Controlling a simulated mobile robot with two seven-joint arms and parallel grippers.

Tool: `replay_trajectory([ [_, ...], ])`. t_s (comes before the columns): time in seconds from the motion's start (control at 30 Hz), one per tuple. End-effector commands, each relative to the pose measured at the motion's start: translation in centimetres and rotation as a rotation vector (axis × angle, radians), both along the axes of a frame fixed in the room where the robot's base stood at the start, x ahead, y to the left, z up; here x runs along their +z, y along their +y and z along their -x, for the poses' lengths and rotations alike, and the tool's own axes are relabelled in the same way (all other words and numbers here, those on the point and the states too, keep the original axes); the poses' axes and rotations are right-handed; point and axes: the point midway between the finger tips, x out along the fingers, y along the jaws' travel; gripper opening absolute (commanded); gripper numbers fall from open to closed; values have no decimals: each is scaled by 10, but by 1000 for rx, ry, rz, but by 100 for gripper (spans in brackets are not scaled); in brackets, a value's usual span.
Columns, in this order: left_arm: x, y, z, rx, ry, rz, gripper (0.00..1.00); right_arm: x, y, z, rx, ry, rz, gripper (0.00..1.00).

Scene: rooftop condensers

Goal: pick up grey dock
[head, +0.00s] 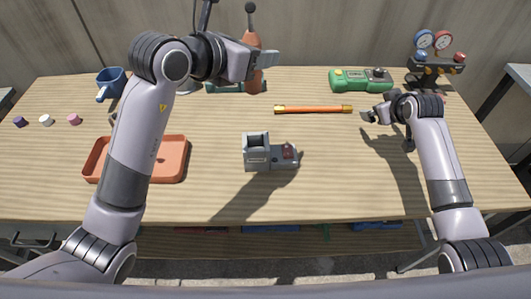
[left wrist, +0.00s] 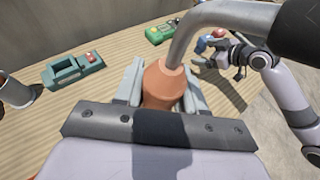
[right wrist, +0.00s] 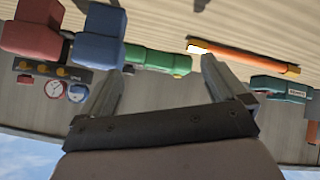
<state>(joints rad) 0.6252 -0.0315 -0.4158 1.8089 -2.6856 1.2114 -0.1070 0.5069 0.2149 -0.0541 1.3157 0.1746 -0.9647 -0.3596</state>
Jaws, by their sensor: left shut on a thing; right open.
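The grey dock (head: 257,158) stands on the middle of the table, with an open slot on its left part and a red button on its right part. No gripper touches it. My left gripper (head: 266,60) is shut on an orange-bodied tool (head: 253,82) with a grey tube and holds it above the back of the table. The tool also shows between the fingers in the left wrist view (left wrist: 163,86). My right gripper (head: 370,116) is open and empty over the right part of the table, to the right of the dock.
A teal dock (left wrist: 75,70) stands at the back. An orange rod (head: 313,109), a green device (head: 360,79) and a gauge set (head: 435,66) lie along the back right. An orange tray (head: 172,160) is at the left, partly behind my left arm. The table in front of the grey dock is clear.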

Motion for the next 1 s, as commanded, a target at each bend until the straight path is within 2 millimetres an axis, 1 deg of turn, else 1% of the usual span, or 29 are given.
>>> replay_trajectory([
  [0.03,1,0,0,0,-1,1,1,0,30,-3,91,46,-1,98],
  [0.07,1,0,0,0,-1,1,1,-1,46,-3,146,76,1,98],
  [0.1,1,0,0,0,-1,1,1,-2,68,-1,225,116,7,98],
  [0.17,1,0,0,0,-1,1,1,-2,100,4,350,175,17,98],
  [0.2,1,0,0,0,-1,1,1,-2,121,8,438,215,27,98],
  [0.27,1,0,0,0,-1,1,1,-1,152,18,576,272,44,98],
  [0.3,1,0,0,0,-1,1,1,0,170,26,670,311,59,98],
  [0.4,1,0,0,0,-1,1,1,4,209,48,896,395,94,98],
  [0.5,1,0,0,0,-1,1,1,8,233,68,1077,458,125,98],
  [0.63,1,0,0,0,-1,1,1,12,249,86,1227,510,147,98],
  [0.77,1,0,0,0,-1,1,1,9,256,94,1289,532,155,98],
  [1.0,1,0,0,0,-1,1,1,-13,267,95,1295,534,154,98],
])
